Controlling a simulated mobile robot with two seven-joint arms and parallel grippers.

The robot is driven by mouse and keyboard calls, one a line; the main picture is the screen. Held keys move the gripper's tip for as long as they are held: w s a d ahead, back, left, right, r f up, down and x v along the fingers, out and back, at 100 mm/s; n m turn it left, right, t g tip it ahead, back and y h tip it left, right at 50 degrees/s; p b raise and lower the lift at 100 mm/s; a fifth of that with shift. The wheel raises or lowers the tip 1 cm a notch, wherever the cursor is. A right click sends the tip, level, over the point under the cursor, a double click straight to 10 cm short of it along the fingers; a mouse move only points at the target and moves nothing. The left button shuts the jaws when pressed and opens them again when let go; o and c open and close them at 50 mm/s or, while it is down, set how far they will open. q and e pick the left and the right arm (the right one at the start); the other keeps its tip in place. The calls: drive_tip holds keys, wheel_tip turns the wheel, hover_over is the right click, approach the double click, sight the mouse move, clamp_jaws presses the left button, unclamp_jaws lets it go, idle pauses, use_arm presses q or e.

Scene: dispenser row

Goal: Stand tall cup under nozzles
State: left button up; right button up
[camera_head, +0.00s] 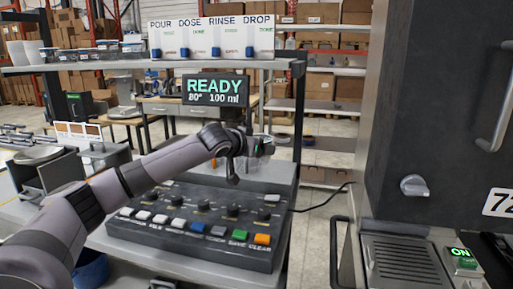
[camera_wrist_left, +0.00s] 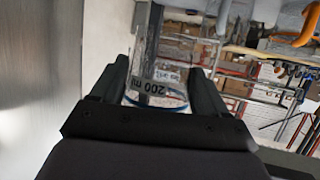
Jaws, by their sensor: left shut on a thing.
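A clear cup (camera_wrist_left: 168,78) with a "200 ml" mark and a blue ring shows in the left wrist view. My left gripper (camera_wrist_left: 160,92) is shut on it, one finger on each side. In the head view my left gripper (camera_head: 250,148) is in front of the shelf's right end, below and right of the display, and the cup (camera_head: 266,144) is only faintly visible there. The dispenser row (camera_head: 212,38) is labelled POUR, DOSE, RINSE and DROP, with blue parts under the labels. The cup is apart from it. My right gripper is not in view.
A display (camera_head: 216,90) reads READY, 80°, 100 ml. A button panel (camera_head: 195,222) lies below my left arm. A grey shelf (camera_head: 120,66) runs under the dispenser row. A large dark machine (camera_head: 440,110) with a knob stands at right.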

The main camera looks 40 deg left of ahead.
use_arm(q)
drive_tip(key=s+d+f+h, duration=0.1)
drive_tip(key=s+d+f, duration=0.4)
drive_tip(key=d, duration=0.5)
drive_tip(key=s+d+f+m+h, duration=0.1)
drive_tip(key=s+d+f, duration=0.4)
drive_tip(key=d, duration=0.5)
drive_tip(key=s+d+f+m, duration=0.1)
drive_tip(key=s+d+f, duration=0.4)
drive_tip(key=s+d, duration=0.3)
drive_tip(key=d, duration=0.2)
drive_tip(key=shift+d+f+h, duration=0.2)
drive_tip(key=shift+d+h, duration=0.2)
drive_tip(key=shift+a, duration=0.1)
